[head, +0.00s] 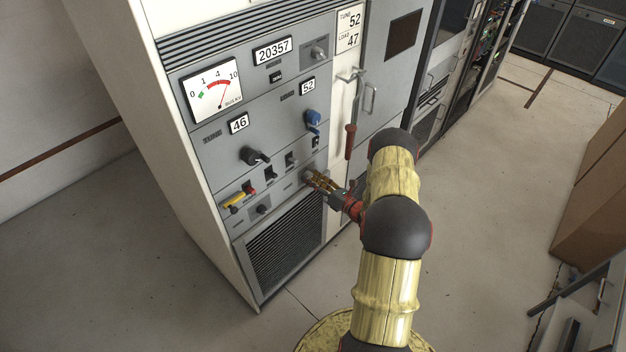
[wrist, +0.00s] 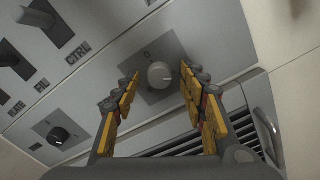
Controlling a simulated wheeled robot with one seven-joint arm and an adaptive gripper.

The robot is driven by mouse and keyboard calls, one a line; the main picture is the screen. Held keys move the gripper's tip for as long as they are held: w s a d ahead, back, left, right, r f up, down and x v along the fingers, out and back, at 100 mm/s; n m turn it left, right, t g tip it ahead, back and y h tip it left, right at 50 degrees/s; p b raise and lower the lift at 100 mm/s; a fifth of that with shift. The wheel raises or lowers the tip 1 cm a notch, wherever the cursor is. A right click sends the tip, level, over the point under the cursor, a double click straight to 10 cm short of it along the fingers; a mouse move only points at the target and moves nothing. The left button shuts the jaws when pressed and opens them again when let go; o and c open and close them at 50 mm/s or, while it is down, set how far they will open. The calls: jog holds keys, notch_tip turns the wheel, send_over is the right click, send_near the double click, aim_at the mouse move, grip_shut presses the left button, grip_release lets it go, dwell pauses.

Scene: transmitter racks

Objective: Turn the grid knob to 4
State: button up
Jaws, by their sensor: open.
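A pale grey round knob (wrist: 160,75) sits on a darker square plate low on the transmitter's front panel, with a mark like a 0 above it. Its name label and pointer setting cannot be read, so I cannot tell from lettering that it is the grid knob. My gripper (wrist: 159,77) is open, one finger on each side of the knob, with gaps showing in the wrist view. In the head view my gripper (head: 321,181) is at the panel's lower right and largely hides this knob. A small black knob (wrist: 58,135) is on another plate nearby.
Switches (wrist: 45,22) labelled CTRL and FIL stand out above. A vent grille (head: 286,245) lies below. A blue knob (head: 313,118), a black tune knob (head: 254,156), a red handle (head: 350,141) and a yellow-handled control (head: 234,201) project from the cabinet.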

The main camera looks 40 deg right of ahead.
jog(key=s+d, duration=0.1)
jog(key=s, duration=1.1)
